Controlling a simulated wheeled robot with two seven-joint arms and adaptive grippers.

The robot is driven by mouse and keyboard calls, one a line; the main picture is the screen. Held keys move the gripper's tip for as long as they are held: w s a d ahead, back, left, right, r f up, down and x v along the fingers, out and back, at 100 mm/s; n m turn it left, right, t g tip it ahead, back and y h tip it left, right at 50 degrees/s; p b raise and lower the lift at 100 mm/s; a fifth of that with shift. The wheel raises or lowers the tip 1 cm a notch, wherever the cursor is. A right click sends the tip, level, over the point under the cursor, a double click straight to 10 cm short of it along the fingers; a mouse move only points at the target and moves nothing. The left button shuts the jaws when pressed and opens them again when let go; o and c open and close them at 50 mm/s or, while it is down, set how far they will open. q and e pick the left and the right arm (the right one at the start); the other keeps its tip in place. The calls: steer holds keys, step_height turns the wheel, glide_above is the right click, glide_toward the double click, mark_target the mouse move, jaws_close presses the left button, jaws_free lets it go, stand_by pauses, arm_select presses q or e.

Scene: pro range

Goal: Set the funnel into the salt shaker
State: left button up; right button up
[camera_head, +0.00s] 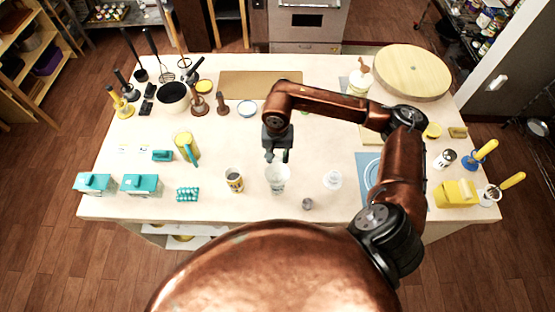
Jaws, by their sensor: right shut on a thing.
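My right gripper (277,157) points down over the front middle of the table. It is shut on a pale, see-through thing that looks like the funnel (277,172). The funnel is directly below the fingers and wider at its top. Clear material goes on below it down to the table, perhaps the glass salt shaker (278,188); I cannot tell where one ends and the other begins, or whether they touch. A small grey metal cap-like piece (307,203) lies to the right, near the front edge. My left gripper is not in view.
A labelled can (234,180) stands left of the gripper, and a clear round dish (332,180) to the right. A yellow pitcher (186,146) and teal boxes (139,184) are on the left. A blue mat (366,168) lies beneath my right arm. The table centre is mostly clear.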

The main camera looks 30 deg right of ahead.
steer(key=shift+f+b, duration=0.15)
steer(key=shift+b, duration=0.2)
stand_by(0.9)
steer(key=o, duration=1.1)
steer(key=shift+r+p, duration=0.75)
steer(key=shift+r, duration=2.35)
